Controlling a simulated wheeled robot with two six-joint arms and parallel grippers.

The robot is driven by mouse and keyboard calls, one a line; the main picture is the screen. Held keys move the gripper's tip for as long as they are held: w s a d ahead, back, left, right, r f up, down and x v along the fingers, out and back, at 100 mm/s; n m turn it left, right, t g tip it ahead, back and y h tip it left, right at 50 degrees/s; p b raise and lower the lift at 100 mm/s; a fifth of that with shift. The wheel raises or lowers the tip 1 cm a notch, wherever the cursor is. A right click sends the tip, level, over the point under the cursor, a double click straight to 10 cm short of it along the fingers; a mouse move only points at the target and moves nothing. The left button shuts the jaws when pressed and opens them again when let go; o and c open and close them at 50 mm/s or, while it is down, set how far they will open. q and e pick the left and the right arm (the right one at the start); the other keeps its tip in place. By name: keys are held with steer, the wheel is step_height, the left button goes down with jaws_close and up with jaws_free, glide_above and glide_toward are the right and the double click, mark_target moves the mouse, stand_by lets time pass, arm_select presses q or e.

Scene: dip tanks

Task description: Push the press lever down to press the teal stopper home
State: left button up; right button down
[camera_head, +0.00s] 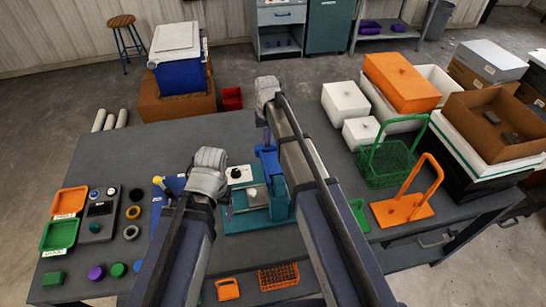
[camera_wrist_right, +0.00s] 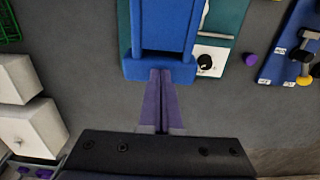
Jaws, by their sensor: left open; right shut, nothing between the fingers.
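I cannot make out the teal stopper.
A white block with a black knob (camera_head: 238,175) sits by the press. Trays (camera_head: 58,236) and small round parts lie at left. Bare table shows behind the press.

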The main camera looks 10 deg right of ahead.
steer(key=shift+f+b, duration=0.35)
steer(key=shift+f, duration=0.3)
steer(key=shift+s+f+b, duration=0.2)
steer(key=shift+f+b, duration=0.4)
steer(key=shift+b, duration=0.15)
steer(key=shift+r, duration=0.15)
step_height(320, 180, up, 13)
steer(key=p, duration=1.3)
stand_by(0.3)
